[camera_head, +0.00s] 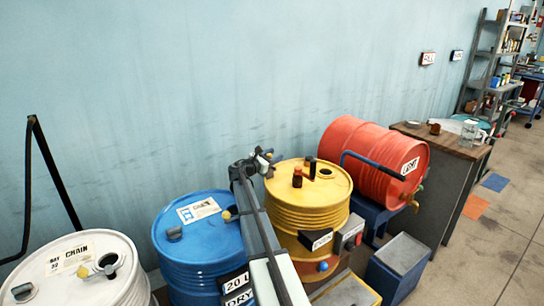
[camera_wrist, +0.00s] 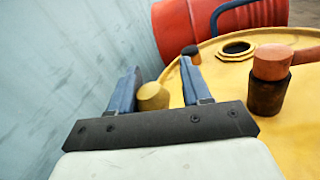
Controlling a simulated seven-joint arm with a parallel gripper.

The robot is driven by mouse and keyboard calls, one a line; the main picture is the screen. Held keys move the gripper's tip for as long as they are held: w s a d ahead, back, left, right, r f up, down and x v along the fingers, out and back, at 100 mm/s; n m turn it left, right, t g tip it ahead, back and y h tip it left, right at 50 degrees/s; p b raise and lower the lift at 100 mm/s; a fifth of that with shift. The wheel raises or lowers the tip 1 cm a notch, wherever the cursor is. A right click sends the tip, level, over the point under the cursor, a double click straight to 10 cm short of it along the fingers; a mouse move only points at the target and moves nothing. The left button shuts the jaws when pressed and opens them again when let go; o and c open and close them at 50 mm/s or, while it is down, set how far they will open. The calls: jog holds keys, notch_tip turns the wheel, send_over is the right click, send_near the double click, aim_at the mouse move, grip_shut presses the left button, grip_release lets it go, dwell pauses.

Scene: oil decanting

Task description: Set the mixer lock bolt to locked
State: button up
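My gripper (camera_head: 263,160) is at the left rear edge of the yellow drum (camera_head: 291,208), above its lid. In the wrist view my gripper (camera_wrist: 161,68) is open, with two blue fingers spread apart. A dark post with an orange-brown cap (camera_wrist: 270,78) stands on the lid to the right of the fingers.
A smaller dark post (camera_head: 312,168) and an open bung hole (camera_head: 325,173) are on the yellow lid. A blue drum (camera_head: 190,240) and white drum (camera_head: 75,270) stand left. A red drum (camera_head: 365,155) lies on its side behind right. The wall (camera_head: 200,80) is close behind.

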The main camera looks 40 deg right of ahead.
jog(key=shift+o, duration=1)
jog(key=shift+r, duration=0.1)
jog(key=shift+a, duration=0.15)
jog(key=s+a, duration=0.2)
jog(key=a, duration=1.1)
jog(key=shift+s+a, duration=0.15)
jog(key=shift+s, duration=0.15)
